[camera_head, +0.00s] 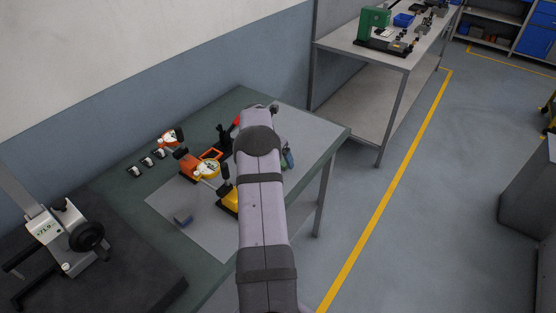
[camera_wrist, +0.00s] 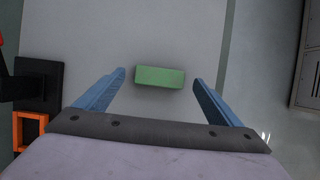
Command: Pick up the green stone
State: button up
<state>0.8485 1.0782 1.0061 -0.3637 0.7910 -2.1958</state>
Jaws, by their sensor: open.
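The green stone (camera_wrist: 160,77) is a small rectangular block lying on the grey mat of the work table. In the wrist view it sits ahead of my gripper (camera_wrist: 160,79), centred between the two blue fingertips with a gap on each side. My gripper is open and nothing is held. In the head view my arm covers most of that area, and a small part of my gripper (camera_head: 287,158) shows at its right side. I cannot make out the stone in the head view.
An orange frame (camera_wrist: 30,130) and a black stand (camera_wrist: 38,85) are left of my gripper. The table (camera_head: 225,110) also holds gauges, a yellow object (camera_head: 229,198) and a small blue-grey block (camera_head: 182,219). A second bench (camera_head: 345,85) stands behind.

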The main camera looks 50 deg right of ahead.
jog(key=shift+x, duration=0.9)
jog(key=shift+c, duration=0.3)
jog(key=c, duration=1.2)
jog(key=shift+r, duration=0.1)
notch_tip(320, 180, up, 10)
jog(key=b, duration=0.2)
jog(key=shift+b, duration=0.3)
